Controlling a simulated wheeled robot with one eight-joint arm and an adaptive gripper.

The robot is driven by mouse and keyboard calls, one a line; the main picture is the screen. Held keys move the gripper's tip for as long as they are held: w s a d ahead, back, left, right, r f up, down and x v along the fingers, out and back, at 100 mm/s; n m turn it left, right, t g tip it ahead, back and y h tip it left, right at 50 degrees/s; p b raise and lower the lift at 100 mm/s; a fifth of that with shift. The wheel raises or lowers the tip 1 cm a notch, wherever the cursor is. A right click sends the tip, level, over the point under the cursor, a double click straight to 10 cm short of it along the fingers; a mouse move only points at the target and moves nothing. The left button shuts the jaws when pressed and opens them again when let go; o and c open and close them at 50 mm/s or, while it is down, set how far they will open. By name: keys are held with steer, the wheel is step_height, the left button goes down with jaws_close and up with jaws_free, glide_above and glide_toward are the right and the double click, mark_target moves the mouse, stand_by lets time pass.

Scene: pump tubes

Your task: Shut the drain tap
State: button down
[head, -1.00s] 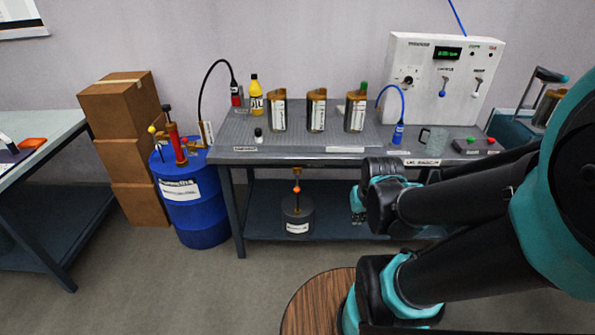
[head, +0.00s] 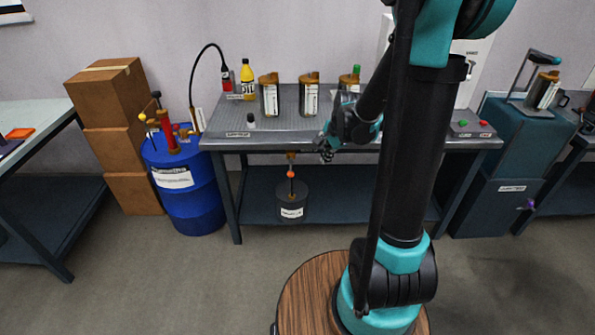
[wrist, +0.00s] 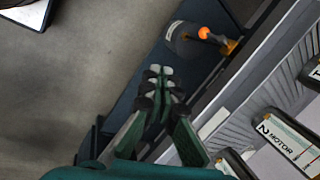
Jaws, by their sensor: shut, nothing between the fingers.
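Under the front edge of the grey grated bench top (head: 232,118), a brass fitting with an orange ball (head: 291,174) hangs above a dark grey canister (head: 292,201) on the lower shelf. I take this fitting to be the drain tap; its handle position is too small to tell. In the wrist view the orange ball (wrist: 203,33) and brass end (wrist: 230,46) show beyond the fingertips, to the upper right, apart from them. My gripper (head: 326,154) is shut and empty in front of the bench edge, right of and above the ball. Its fingers (wrist: 157,72) also show in the wrist view.
A blue drum (head: 185,192) with a red pump stands left of the bench, beside stacked boxes (head: 112,137). The floor in front is clear. My arm hides part of the white panel.

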mark_target(291, 168)
steer(key=w+a+f+m, duration=0.1)
steer(key=w+f+m, duration=0.2)
steer(key=w+m, duration=0.1)
steer(key=w+a+f+m+y, duration=0.1)
steer(key=w+a+f+m, duration=0.1)
steer(key=w, duration=0.5)
steer(key=shift+f+m+g, duration=0.3)
steer(key=shift+f+m, duration=0.4)
steer(key=shift+m, duration=0.2)
steer(key=shift+a, duration=0.1)
steer(key=w+a+r+x, duration=0.1)
steer(key=a+x, duration=0.1)
steer(key=x, duration=1)
steer(key=shift+a+f, duration=0.4)
steer(key=shift+f, duration=0.05)
steer(key=shift+w, duration=0.15)
